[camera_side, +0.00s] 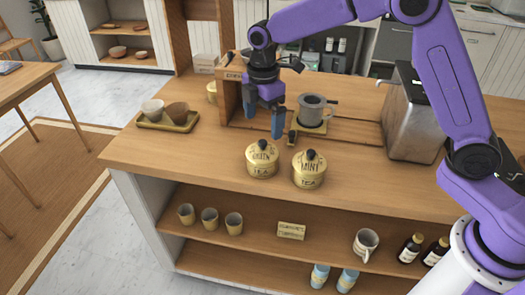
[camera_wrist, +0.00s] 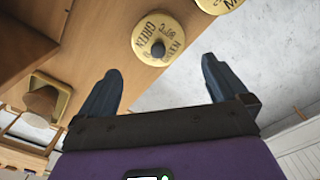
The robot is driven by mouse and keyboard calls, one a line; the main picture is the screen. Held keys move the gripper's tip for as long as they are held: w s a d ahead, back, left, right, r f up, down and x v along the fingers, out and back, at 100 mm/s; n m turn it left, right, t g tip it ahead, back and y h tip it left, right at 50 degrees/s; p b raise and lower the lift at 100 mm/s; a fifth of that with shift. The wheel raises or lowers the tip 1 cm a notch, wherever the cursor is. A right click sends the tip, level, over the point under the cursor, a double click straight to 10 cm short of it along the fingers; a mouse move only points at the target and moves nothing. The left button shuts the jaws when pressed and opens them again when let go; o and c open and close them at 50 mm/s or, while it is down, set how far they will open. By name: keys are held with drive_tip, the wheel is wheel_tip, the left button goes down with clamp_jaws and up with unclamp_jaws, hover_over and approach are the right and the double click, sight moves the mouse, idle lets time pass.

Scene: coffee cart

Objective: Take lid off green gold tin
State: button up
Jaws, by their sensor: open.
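The gold tin labelled green tea (camera_side: 262,168) stands upright on the wooden counter, with its lid (camera_side: 262,151) and dark knob on. In the wrist view the lid (camera_wrist: 165,28) shows from above, with "GREEN" lettering and a dark knob, ahead of the fingertips. My gripper (camera_side: 264,130) is open and empty, above and behind the tin and apart from it. In the wrist view its two dark fingers (camera_wrist: 161,66) are spread wide, with the knob lying just beyond the gap between them.
A similar gold mint tin (camera_side: 309,176) stands close on the right. Behind are a grey metal pitcher (camera_side: 311,107) and a steel machine (camera_side: 413,125). A tray (camera_side: 167,125) with two bowls is at left. The counter's left front is clear.

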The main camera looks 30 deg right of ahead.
sight(263, 142)
wheel_tip(263, 142, down, 8)
drive_tip(key=shift+w+f, duration=0.1)
idle(0.4)
drive_tip(key=c, duration=1.3)
drive_tip(key=shift+o, duration=0.2)
